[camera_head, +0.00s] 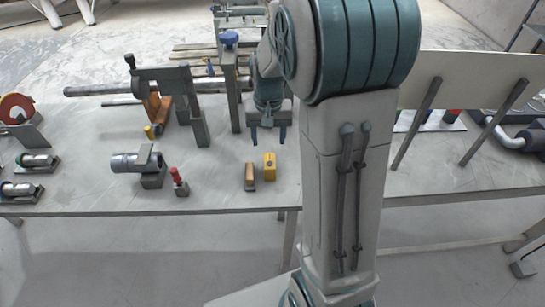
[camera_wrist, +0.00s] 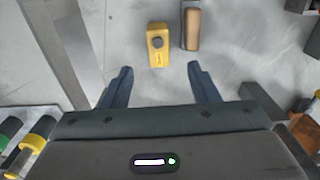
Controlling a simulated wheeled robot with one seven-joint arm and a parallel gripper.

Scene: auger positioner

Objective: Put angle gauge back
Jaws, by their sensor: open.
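The small yellow block (camera_head: 269,172), probably the angle gauge, stands on the grey table near its front edge. In the wrist view the yellow block (camera_wrist: 159,56) has a round dark knob on it and lies just beyond the gap between my fingers. My gripper (camera_head: 267,136) is open and empty, fingers pointing down, above the table behind the block. It also shows in the wrist view (camera_wrist: 161,84), apart from the block. A brown wooden block (camera_head: 250,180) stands close beside the yellow one; it also shows in the wrist view (camera_wrist: 192,30). I cannot tell where the gauge's place is.
A red-topped piece (camera_head: 178,179) and a grey cylinder on a stand (camera_head: 127,163) are to the left. A clamp fixture with a long bar (camera_head: 165,80) and a blue-knobbed post (camera_head: 229,60) stand behind. A pale tilted panel (camera_head: 460,75) is at right. Table around the yellow block is fairly clear.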

